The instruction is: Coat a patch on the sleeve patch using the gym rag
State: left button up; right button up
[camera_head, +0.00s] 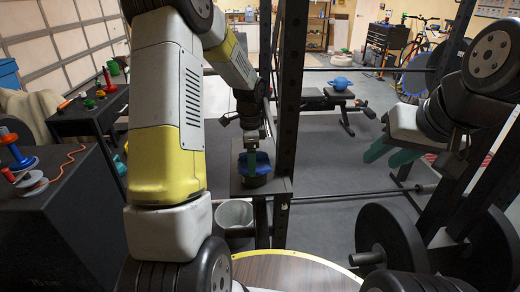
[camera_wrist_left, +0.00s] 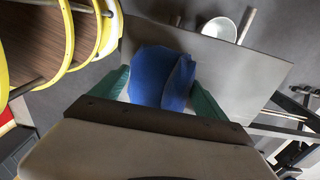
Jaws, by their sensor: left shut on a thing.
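The blue gym rag (camera_head: 262,164) is at my left gripper (camera_head: 253,152), above a small dark stand (camera_head: 281,186) beside the rack post. In the left wrist view the rag (camera_wrist_left: 158,75) bulges between the two green fingers of my left gripper (camera_wrist_left: 162,92), which is shut on it. My right gripper (camera_head: 385,157) is at the right of the head view, its two green fingers apart, with nothing seen between them. A barbell bar (camera_head: 335,197) runs low across the rack. I cannot make out a marked sleeve patch.
A dark rack post (camera_head: 291,100) stands close right of my left gripper. A white bucket (camera_head: 234,216) is on the floor below. Weight plates (camera_head: 388,238) are at the lower right. A black box (camera_head: 85,215) with spools is at the left.

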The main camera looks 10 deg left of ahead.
pick_arm(q)
jog(key=shift+f, duration=0.55)
dwell(1.6)
jog(key=shift+r, duration=0.1)
jog(key=shift+r, duration=3.45)
